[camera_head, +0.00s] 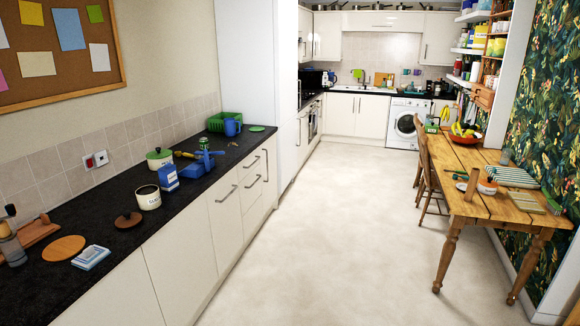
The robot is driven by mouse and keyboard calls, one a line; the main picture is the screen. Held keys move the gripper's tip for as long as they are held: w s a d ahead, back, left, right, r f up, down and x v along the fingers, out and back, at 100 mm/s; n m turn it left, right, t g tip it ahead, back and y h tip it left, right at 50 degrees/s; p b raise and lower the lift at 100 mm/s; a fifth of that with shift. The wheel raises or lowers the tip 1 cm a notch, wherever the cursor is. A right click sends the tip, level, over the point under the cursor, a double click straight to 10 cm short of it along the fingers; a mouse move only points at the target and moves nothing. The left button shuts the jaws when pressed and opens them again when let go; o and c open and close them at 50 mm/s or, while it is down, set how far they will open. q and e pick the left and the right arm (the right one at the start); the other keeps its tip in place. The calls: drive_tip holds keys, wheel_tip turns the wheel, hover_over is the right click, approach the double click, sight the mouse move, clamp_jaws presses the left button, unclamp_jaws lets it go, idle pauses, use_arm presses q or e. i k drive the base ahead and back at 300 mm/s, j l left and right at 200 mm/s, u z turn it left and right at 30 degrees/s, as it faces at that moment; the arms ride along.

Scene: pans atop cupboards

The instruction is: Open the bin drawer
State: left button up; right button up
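White cupboard and drawer fronts line the left counter. A tall front (228,222) has a bar handle near its top. Beyond it is a stack of drawer fronts (251,176) with bar handles, and a narrow front with an upright handle. All these fronts look shut. I cannot tell which of them is the bin drawer. Neither of my grippers nor my arms shows in the view.
The dark left countertop (100,224) holds jars, a blue box (168,177) and a green rack (222,121). The pale floor (330,220) is clear in the middle. A wooden table (486,185) with chairs stands on the right.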

sight(222, 198)
drive_tip(key=i, duration=1.2)
drive_tip(key=i+l+u, duration=0.1)
drive_tip(key=i, duration=1.15)
drive_tip(key=i+l+u, duration=0.15)
drive_tip(key=i+u, duration=0.25)
drive_tip(key=i+l+u, duration=0.35)
drive_tip(key=i, duration=0.25)
drive_tip(key=i+l+u, duration=0.4)
